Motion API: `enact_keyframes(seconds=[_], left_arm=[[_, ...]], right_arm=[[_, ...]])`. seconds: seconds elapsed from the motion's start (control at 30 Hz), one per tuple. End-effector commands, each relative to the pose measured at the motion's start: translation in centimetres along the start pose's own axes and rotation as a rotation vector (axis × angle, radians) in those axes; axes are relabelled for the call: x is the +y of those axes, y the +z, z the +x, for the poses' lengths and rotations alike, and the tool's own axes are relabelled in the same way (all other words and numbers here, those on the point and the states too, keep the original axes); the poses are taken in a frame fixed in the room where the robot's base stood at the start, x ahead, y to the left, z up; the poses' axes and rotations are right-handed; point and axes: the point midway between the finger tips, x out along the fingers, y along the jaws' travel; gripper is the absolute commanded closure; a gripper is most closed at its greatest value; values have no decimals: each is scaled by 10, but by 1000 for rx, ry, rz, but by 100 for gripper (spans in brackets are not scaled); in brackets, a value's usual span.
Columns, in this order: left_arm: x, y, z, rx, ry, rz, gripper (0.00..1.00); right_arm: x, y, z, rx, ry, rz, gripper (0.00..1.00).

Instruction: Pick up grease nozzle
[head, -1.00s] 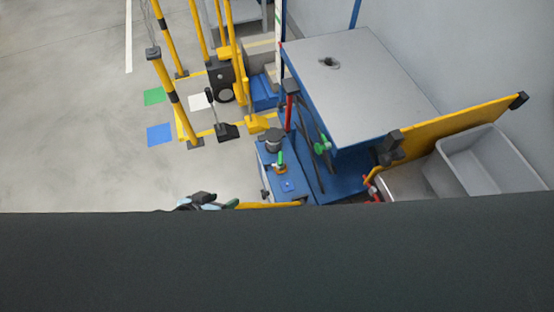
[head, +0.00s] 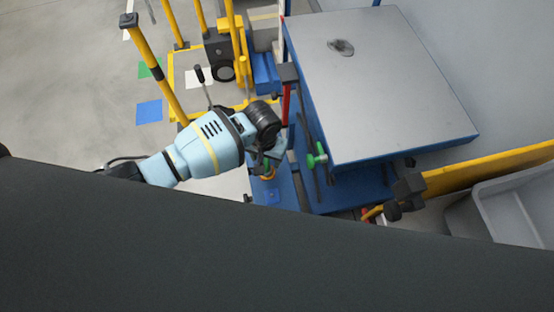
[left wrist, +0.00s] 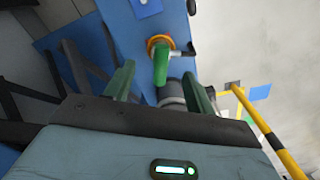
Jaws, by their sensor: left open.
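A green-bodied fitting with an orange and yellow ring at its base, which looks like the grease nozzle (left wrist: 161,62), stands on a blue cabinet top (left wrist: 128,32). A black side piece sticks out by the ring. In the head view, only its orange part (head: 268,174) shows below my left gripper (head: 272,152); the rest is hidden. In the left wrist view, my left gripper (left wrist: 158,78) is open, with one green finger on each side of the green body. I cannot tell whether the fingers touch it. My right gripper is not in view.
A dark grey cylinder (left wrist: 172,92) stands close to the fitting, near one finger. A grey-topped blue table (head: 390,90) is just to the right, with a green-handled part (head: 316,158) on its side. Yellow posts (head: 155,65) stand behind. A grey bin (head: 515,205) is at right.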

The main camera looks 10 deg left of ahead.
Motion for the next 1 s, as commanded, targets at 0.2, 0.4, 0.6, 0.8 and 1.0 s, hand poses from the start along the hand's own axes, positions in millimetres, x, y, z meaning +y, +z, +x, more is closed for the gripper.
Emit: enact_keyframes(seconds=[0.2, 0.4, 0.6, 0.8, 1.0], left_arm=[[-1, -2, 0, -3, -11, -4, 45], [-1, -1, 18, -5, -10, -4, 45], [-2, -2, 26, -2, -9, -3, 45], [-2, -1, 45, -4, -10, -3, 45], [-2, 0, 72, -4, -9, -3, 45]], right_arm=[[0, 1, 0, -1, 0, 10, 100], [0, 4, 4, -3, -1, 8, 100], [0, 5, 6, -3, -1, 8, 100], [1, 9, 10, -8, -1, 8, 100], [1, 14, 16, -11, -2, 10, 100]])
